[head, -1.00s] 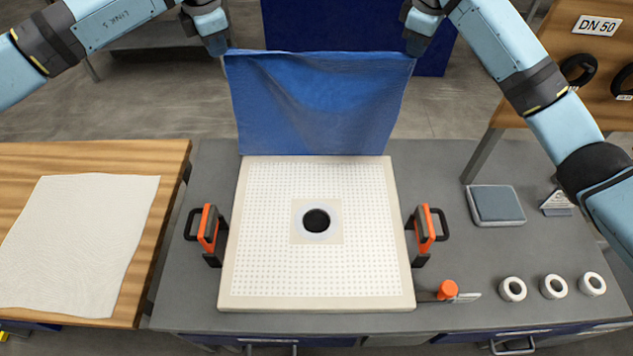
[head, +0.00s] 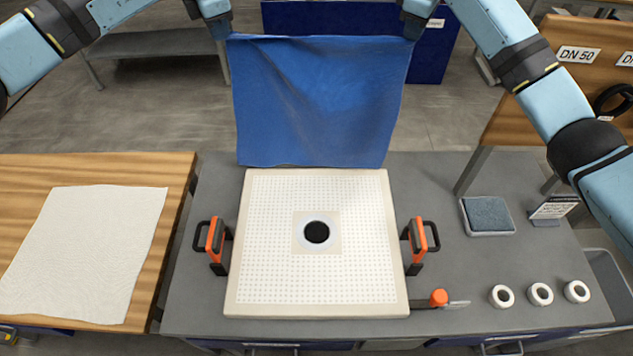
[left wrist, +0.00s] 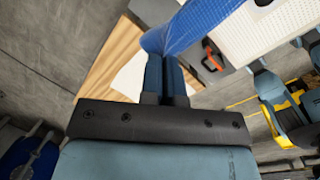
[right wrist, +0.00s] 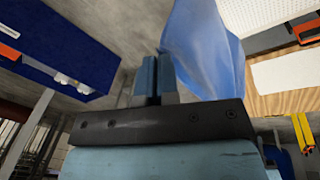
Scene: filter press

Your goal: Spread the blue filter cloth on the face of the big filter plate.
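The blue filter cloth (head: 318,105) hangs upright behind the far edge of the big filter plate (head: 270,285). The plate is pale, dotted with small holes, with a dark round opening in its middle, and lies flat on the grey bench. My left gripper (head: 226,36) is shut on the cloth's upper left corner; its closed fingers (left wrist: 166,75) and the cloth (left wrist: 185,30) show in the left wrist view. My right gripper (head: 411,34) is shut on the upper right corner; its fingers (right wrist: 158,75) and the cloth (right wrist: 205,50) show in the right wrist view. The plate face is bare.
Orange clamp-like handles (head: 215,241) and (head: 418,243) stand at the plate's sides. An orange-capped scraper-like tool (head: 439,298) lies at its front right. Several white rings (head: 540,294) and a grey pad (head: 487,214) are on the right. A white cloth (head: 85,250) lies on the wooden table at left.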

